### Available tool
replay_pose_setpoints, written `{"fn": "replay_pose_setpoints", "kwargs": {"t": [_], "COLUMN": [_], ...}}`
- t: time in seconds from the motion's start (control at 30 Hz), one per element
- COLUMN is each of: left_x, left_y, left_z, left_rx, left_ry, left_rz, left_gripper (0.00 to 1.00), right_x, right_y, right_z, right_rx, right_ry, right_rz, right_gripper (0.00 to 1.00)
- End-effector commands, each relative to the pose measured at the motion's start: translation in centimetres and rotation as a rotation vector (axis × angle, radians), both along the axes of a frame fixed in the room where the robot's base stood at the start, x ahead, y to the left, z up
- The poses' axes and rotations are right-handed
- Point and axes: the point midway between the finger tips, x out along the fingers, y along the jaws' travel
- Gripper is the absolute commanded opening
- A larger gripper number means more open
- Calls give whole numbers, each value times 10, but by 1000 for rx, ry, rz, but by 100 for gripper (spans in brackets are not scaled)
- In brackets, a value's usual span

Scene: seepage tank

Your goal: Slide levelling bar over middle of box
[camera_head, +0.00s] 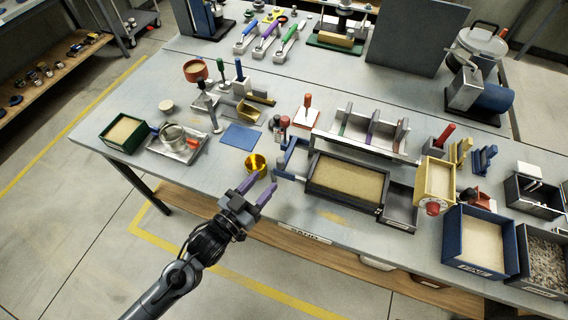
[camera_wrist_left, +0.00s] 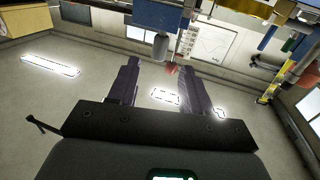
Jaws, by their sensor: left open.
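The sand-filled box (camera_head: 344,177), with dark walls, stands near the front edge of the table in the head view. A long pale grey bar (camera_head: 365,149), which looks like the levelling bar, lies along the box's back side. Upright dividers stand behind it. My left gripper (camera_head: 262,187) has purple fingers, spread apart and empty. My right gripper is not in view.
A brass cup (camera_head: 256,165) stands just beyond my left fingers. A blue bracket (camera_head: 290,160) is at the box's left end. Open floor lies in front of the table.

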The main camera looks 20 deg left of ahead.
Motion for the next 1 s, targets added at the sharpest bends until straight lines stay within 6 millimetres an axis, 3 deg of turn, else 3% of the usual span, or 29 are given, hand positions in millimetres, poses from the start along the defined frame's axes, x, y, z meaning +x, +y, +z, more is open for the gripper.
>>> {"fn": "replay_pose_setpoints", "kwargs": {"t": [0.6, 1.0], "left_x": [82, 101], "left_y": [-22, -27], "left_z": [0, 0], "left_rx": [-1, -1], "left_ry": [-1, 1], "left_rz": [1, 0], "left_gripper": [49, 49], "right_x": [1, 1], "right_y": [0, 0], "right_z": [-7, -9], "right_rx": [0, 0], "right_ry": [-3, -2], "right_rz": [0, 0], "right_gripper": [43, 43]}}
